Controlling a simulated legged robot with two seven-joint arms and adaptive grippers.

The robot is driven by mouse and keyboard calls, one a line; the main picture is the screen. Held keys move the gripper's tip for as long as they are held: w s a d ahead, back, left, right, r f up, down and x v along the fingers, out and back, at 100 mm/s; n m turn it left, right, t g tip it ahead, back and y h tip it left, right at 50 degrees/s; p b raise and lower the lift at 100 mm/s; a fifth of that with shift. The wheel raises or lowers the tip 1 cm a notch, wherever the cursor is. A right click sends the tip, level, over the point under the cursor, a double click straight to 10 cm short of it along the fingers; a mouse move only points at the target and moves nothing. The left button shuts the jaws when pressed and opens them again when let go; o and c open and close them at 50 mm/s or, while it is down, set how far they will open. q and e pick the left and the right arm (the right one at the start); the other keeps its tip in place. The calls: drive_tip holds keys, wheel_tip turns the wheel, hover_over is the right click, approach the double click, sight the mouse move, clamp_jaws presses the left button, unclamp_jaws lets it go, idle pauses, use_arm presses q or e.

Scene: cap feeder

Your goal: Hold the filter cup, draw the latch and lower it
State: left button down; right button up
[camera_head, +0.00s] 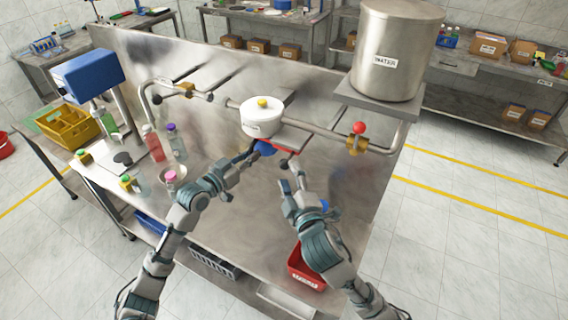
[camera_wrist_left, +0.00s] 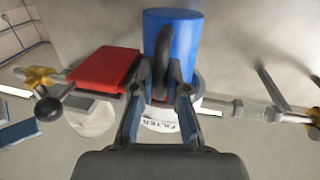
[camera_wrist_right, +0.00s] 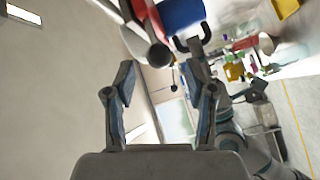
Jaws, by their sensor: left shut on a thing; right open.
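The blue filter cup (camera_head: 266,149) hangs under the white round filter head (camera_head: 261,121) on the pipe. In the left wrist view the cup (camera_wrist_left: 173,35) has a dark loop handle (camera_wrist_left: 163,58), and my left gripper (camera_wrist_left: 160,88) is shut on that handle. The red latch (camera_head: 285,149) sits beside the cup; in the left wrist view the latch (camera_wrist_left: 104,70) has a dark ball knob (camera_wrist_left: 48,109). My right gripper (camera_wrist_right: 160,65) is open below the latch. In the right wrist view the dark knob (camera_wrist_right: 159,55) lies between its fingertips, apparently not gripped.
A steel panel (camera_head: 330,150) stands behind the pipe. A red-handled valve (camera_head: 358,128) and a large steel tank (camera_head: 397,50) are to the right. Several bottles, including a purple-capped one (camera_head: 176,143), stand left. A red bin (camera_head: 306,268) is low in front.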

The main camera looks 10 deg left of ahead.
sight(285, 164)
drive_tip(key=x, duration=0.5)
drive_tip(key=shift+w+a, duration=0.1)
drive_tip(key=shift+w, duration=0.05)
drive_tip(key=shift+c, duration=0.2)
drive_tip(key=shift+f, duration=0.1)
clamp_jaws()
